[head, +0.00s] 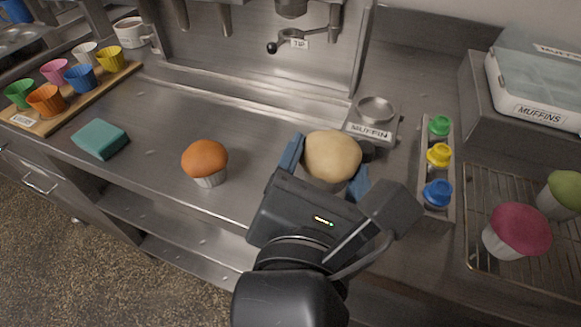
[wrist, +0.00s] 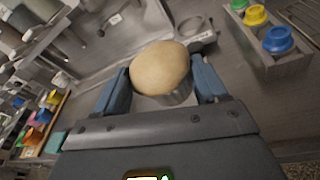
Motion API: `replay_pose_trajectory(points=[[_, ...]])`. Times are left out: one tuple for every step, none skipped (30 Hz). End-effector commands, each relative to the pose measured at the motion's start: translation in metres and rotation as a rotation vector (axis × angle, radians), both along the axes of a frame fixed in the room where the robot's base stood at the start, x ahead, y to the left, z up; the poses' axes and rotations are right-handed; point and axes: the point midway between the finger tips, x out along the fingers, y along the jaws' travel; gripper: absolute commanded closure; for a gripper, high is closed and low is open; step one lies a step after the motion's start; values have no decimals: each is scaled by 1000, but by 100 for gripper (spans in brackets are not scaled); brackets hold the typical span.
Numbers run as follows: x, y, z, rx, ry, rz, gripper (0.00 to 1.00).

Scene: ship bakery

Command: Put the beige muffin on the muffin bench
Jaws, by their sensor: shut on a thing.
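The beige muffin (head: 333,156) is between the two blue fingers of my gripper (head: 326,172) in the head view. My gripper is shut on it, one finger on each side. In the wrist view the muffin (wrist: 160,68) sits between the fingertips, its domed top showing and its pale cup partly hidden. The muffin bench (head: 371,128), a small metal stand with a ring on top and a "MUFFIN" label, is just behind and right of the muffin. It is empty. I cannot tell how high the muffin is above the counter.
An orange muffin (head: 205,161) stands to the left on the counter. A red muffin (head: 516,231) and a green muffin (head: 562,195) stand on a wire rack. A teal sponge (head: 100,139) lies left.

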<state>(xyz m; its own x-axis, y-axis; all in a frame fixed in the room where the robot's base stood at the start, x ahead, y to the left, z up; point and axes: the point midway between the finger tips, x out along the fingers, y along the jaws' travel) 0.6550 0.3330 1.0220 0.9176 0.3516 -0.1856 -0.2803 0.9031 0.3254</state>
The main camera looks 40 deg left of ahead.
Motion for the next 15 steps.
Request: replay_pose_trajectory(points=[[-3,12,-8,-2,0,5,45],[-4,18,-11,-3,-1,5,45],[-6,26,-16,-2,-1,5,45],[-8,32,-20,-2,-1,5,45],[-9,37,-23,-2,0,4,45],[-10,44,-27,-2,-2,3,45],[-11,48,-29,-1,-1,3,45],[-12,52,-32,-1,-1,2,45],[-12,56,-34,-1,-1,1,45],[-13,59,-36,-1,-1,1,45],[-14,61,-37,-1,-1,1,45],[-14,63,-38,1,-1,1,45],[-14,64,-39,1,-1,1,45],[-14,64,-40,1,-2,-1,45],[-14,64,-42,0,-1,0,45]])
